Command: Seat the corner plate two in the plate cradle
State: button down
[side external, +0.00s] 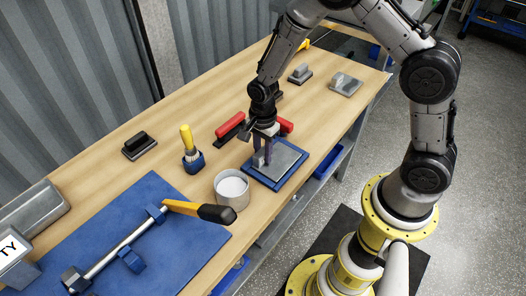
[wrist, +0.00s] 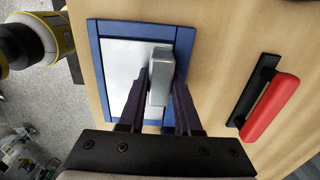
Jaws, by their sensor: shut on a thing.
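The corner plate, a flat grey plate (side external: 286,158) with an upright block handle, lies within the outline of the blue-framed plate cradle (side external: 268,184). My gripper (side external: 262,153) points down over it and is shut on the handle. In the wrist view, the fingers of my gripper (wrist: 160,85) stand on both sides of the grey handle, the pale plate (wrist: 122,65) shows beneath, and the blue cradle rim (wrist: 94,60) shows around it. I cannot tell whether the plate rests fully down in the cradle. My fingers hide part of its near side.
A white-grey cup (side external: 231,190) stands close left of the cradle. A red-handled tool (wrist: 268,105) lies beside it. A yellow-handled brush (side external: 190,150), a blue mat (side external: 150,215) and other handled plates (side external: 345,84) are on the bench. The bench's front edge is near the cradle.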

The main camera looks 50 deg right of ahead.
grip_release()
jog(key=shift+f, duration=0.1)
dwell(0.5)
dwell(0.4)
jog(key=shift+r, duration=4.55)
